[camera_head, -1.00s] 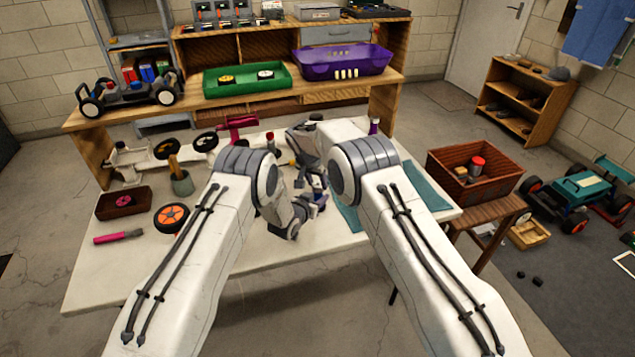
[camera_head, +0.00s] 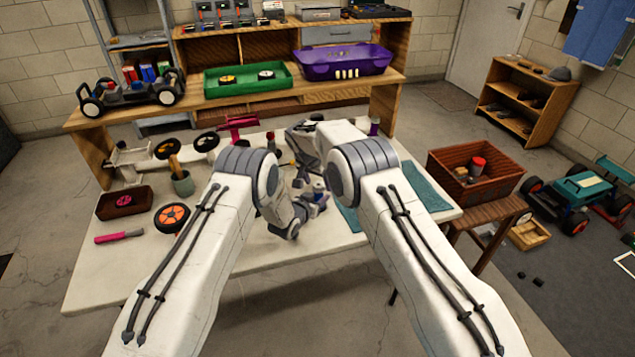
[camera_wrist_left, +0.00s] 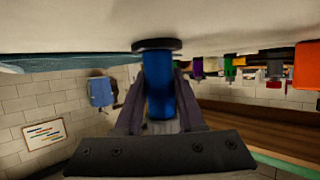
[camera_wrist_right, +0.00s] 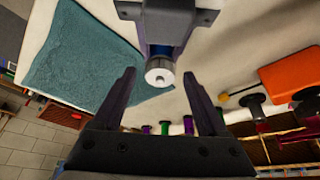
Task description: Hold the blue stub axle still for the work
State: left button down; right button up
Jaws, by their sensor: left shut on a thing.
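The blue stub axle (camera_wrist_left: 158,85) is between the fingers of my left gripper (camera_wrist_left: 157,95), which is shut on it. A dark round flange (camera_wrist_left: 157,44) sits at its far end in the left wrist view. In the right wrist view a pale round end piece with a small central hole (camera_wrist_right: 160,73) shows at the end of the held part, below the left gripper's dark body. My right gripper (camera_wrist_right: 160,82) is open and empty, its fingers apart on either side of that end piece. In the head view the arms partly hide both grippers and the axle.
A teal mat (camera_head: 424,186) lies at the table's right. A tire with an orange hub (camera_head: 172,217), a dark red tray (camera_head: 124,203) and a pink-handled tool (camera_head: 118,236) lie at left. The table's front (camera_head: 130,275) is clear. A brown crate (camera_head: 450,184) stands at right.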

jog(key=v, duration=1.2)
pick_arm(q)
jog(key=shift+c, duration=2.2)
grip_release()
jog(key=shift+s, duration=0.1)
jog(key=v, duration=1.2)
